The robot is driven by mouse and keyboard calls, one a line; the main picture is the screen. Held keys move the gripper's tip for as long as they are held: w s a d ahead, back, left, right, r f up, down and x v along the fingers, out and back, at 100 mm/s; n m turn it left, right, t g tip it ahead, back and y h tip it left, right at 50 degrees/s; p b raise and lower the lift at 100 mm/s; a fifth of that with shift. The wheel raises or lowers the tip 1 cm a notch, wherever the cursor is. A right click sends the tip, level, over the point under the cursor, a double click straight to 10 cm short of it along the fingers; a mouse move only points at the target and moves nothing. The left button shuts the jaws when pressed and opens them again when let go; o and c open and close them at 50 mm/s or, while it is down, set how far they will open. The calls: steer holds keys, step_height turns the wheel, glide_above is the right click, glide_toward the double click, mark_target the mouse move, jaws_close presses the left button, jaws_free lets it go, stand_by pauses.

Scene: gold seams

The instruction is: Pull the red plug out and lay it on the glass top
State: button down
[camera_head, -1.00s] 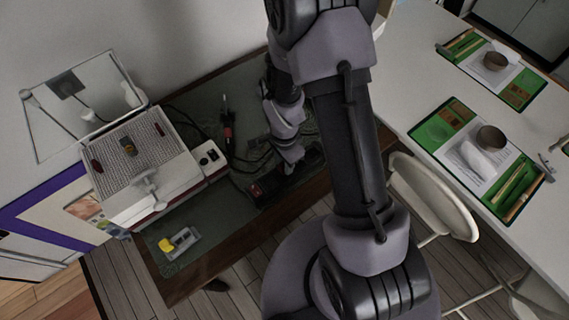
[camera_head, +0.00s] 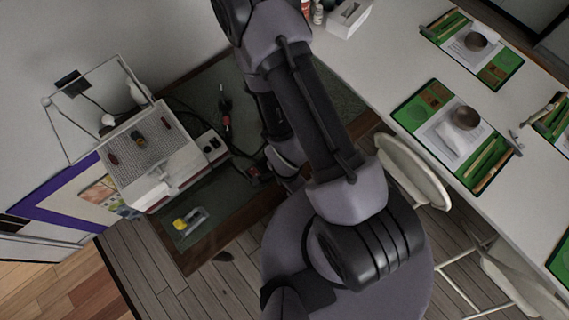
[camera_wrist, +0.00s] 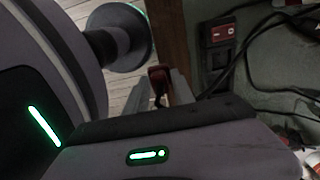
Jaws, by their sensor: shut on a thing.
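The red plug (camera_wrist: 158,76) is between the pale fingers of my gripper (camera_wrist: 162,88) in the wrist view. A short dark piece shows below the plug. The plug is over or beside the wooden table edge, apart from the dark power strip (camera_wrist: 217,50) with its red switch. In the head view my arm hides the gripper's tips and the plug; the red end of the strip (camera_head: 253,172) shows just left of my wrist. The dark green glass top (camera_head: 215,195), with its brown wooden border, lies left of my arm.
A white machine (camera_head: 165,155) with a raised clear lid stands on the glass at left. A yellow and grey tool (camera_head: 190,220) lies in front of it. Black cables (camera_wrist: 255,70) run around the strip. A white chair (camera_head: 412,170) and a long white table (camera_head: 400,60) are at right.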

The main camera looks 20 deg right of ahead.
steer(key=shift+s+a+r, duration=0.15)
steer(key=shift+s+a, duration=0.05)
steer(key=shift+s, duration=0.75)
step_height(320, 180, up, 5)
steer(key=p, duration=0.5)
steer(key=shift+f, duration=0.2)
